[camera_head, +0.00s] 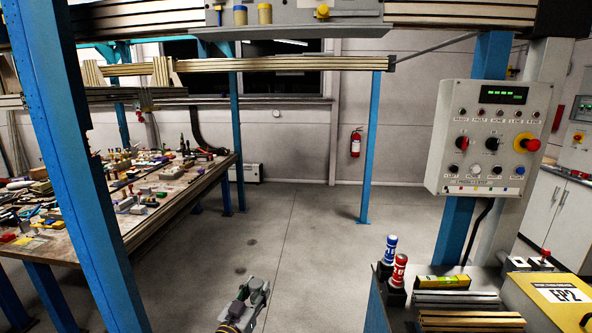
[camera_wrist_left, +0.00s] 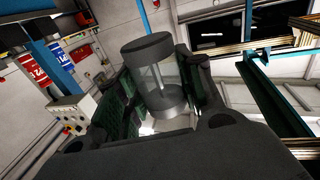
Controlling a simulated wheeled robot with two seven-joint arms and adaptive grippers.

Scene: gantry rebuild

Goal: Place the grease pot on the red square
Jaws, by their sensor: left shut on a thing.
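My left gripper (camera_head: 254,291) is low in the middle of the head view, over the open floor. In the left wrist view my left gripper (camera_wrist_left: 166,108) is shut on a clear cylinder with a dark grey cap and a grey lower band, which looks like the grease pot (camera_wrist_left: 160,76). The pot sits between the two fingers and appears tilted in that view. I cannot make out the pot in the head view. I cannot pick out the red square in either view. My right gripper is not in view.
A cluttered workbench (camera_head: 178,208) stands at left behind a blue post (camera_head: 78,150). At right are a control box (camera_head: 487,140), blue bottle (camera_head: 390,250), red bottle (camera_head: 398,272), spirit level (camera_head: 443,283) and yellow box (camera_head: 545,300). The middle floor (camera_head: 290,240) is clear.

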